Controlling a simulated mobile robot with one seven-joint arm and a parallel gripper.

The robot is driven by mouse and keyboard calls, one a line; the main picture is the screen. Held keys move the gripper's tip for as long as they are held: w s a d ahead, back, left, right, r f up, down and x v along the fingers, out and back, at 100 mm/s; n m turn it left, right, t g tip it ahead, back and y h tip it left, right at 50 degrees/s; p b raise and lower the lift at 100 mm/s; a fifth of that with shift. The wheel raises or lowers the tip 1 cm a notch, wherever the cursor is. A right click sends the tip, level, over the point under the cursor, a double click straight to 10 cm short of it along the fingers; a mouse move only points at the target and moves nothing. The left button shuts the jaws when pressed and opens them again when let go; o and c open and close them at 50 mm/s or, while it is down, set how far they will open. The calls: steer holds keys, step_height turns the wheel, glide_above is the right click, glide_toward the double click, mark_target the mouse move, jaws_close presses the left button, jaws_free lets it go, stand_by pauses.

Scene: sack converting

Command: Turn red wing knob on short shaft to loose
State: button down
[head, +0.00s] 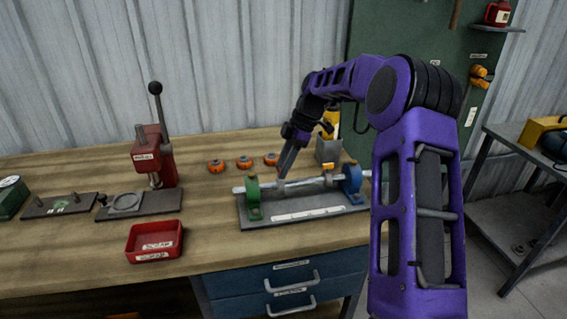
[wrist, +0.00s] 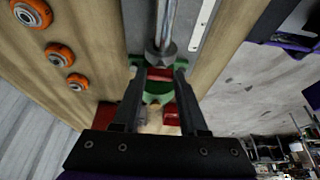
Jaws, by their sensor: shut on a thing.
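The red wing knob (wrist: 160,74) sits between the two fingertips of my gripper (wrist: 158,71) in the wrist view, and the fingers are shut on it. It lies just below a grey collar (wrist: 161,52) on the end of the metal shaft (wrist: 168,22). A green part (wrist: 158,92) lies behind it. In the head view my gripper (head: 282,181) points down at the shaft, near the green bracket (head: 253,202). The knob cannot be made out in the head view. The knob's turn angle is not clear.
The shaft fixture has a grey base plate (head: 300,215) and a blue bracket (head: 352,186). Several orange-rimmed rollers (head: 244,162) lie behind. A red scrap tray (head: 155,241) and a red lever press (head: 154,155) stand left. The bench front between tray and fixture is clear.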

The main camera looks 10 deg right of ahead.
stand_by(0.3)
steer(key=shift+c, duration=2.2)
jaws_free()
steer(key=p+v, duration=0.2)
steer(key=v, duration=1.5)
steer(key=shift+d+r, duration=0.15)
